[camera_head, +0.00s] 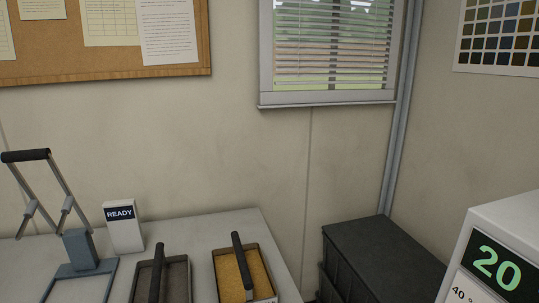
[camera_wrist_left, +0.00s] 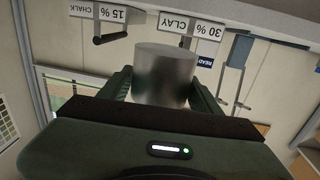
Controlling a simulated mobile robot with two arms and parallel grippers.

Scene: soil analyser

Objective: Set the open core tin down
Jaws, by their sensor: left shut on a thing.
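The core tin (camera_wrist_left: 164,68) is a plain grey metal cylinder in the left wrist view. My left gripper (camera_wrist_left: 162,80) is shut on it, with one dark green finger on each side. The wrist picture is upside down, and the tin's open end cannot be made out. The tin seems to be held up, in front of the table with the labelled bins. Neither the tin nor my left gripper shows in the head view. My right gripper is in neither view.
A brown-filled bin (camera_head: 178,281) and a yellow-filled bin (camera_head: 270,284) stand on the white table (camera_head: 198,230). A lever press (camera_head: 82,255) and a READY box (camera_head: 123,229) stand left. A dark crate (camera_head: 378,249) and a white unit reading 20 (camera_head: 482,216) are right.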

